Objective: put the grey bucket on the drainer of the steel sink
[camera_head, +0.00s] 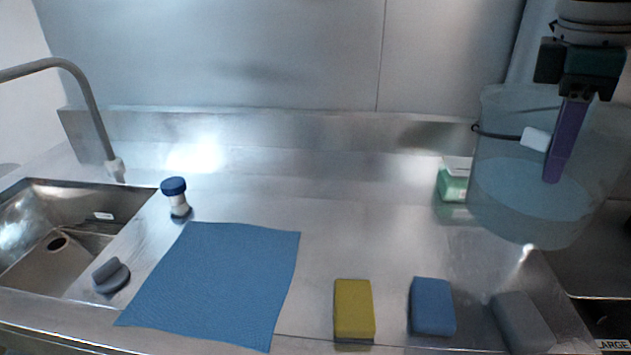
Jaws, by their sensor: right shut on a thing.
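The grey bucket (515,205) is translucent, with a wire handle and a white grip, at the right of the head view. My right gripper (554,176) has purple fingers and is shut on the bucket, reaching down at its wall. The bucket hangs upright, apparently above the counter's right end. The steel sink (85,203) is at the far left, with its basin and drain hole showing. Its steel drainer (330,215) is the flat top to the right of the basin. My left gripper is out of view.
A blue cloth (215,280) lies beside the basin. A blue-capped jar (177,198) and a grey plug-like item (110,276) are near it. Yellow (354,308), blue (432,305) and grey (522,322) sponges line the front. A green-and-white box (453,183) stands behind. The middle is clear.

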